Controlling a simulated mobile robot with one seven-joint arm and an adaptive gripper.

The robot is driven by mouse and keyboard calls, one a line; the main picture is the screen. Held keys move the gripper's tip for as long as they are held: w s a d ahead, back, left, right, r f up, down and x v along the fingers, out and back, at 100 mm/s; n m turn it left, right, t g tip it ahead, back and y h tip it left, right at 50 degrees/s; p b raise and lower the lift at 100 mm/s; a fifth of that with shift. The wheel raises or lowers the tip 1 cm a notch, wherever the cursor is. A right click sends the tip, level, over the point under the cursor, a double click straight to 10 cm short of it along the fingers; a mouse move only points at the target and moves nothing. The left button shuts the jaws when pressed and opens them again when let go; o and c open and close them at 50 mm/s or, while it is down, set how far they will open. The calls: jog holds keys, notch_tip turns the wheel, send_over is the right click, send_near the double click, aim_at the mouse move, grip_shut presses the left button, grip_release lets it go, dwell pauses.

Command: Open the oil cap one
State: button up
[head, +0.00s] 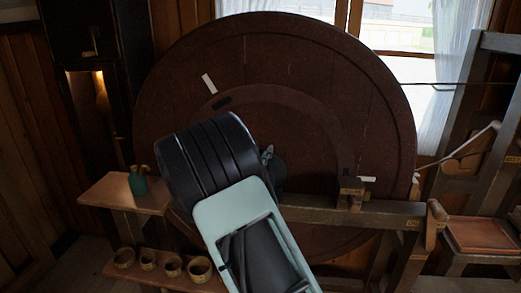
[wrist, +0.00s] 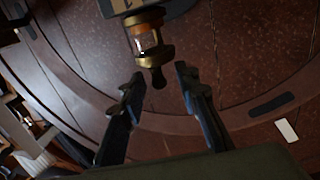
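In the wrist view, a brass oiler (wrist: 148,38) with a clear, amber-looking middle band stands out in front of the big brown wheel. Its dark, rounded end knob (wrist: 157,78) points toward my gripper (wrist: 160,75). My gripper is open, with one dark finger to each side of the knob and visible gaps on both sides. I cannot tell how far the fingertips are from it in depth. In the head view my arm covers the wheel's middle, and this oiler is hidden there.
The large wheel (head: 330,75) fills the back. A wooden beam (head: 390,213) with a small fitting (head: 351,194) crosses it at right. At left, a small shelf (head: 112,193) holds a green can (head: 138,183); several round pots (head: 199,268) stand on a lower shelf.

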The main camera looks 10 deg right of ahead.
jog(key=shift+w+d, duration=0.1)
jog(key=shift+w, duration=0.05)
jog(key=shift+c, duration=0.4)
grip_shut()
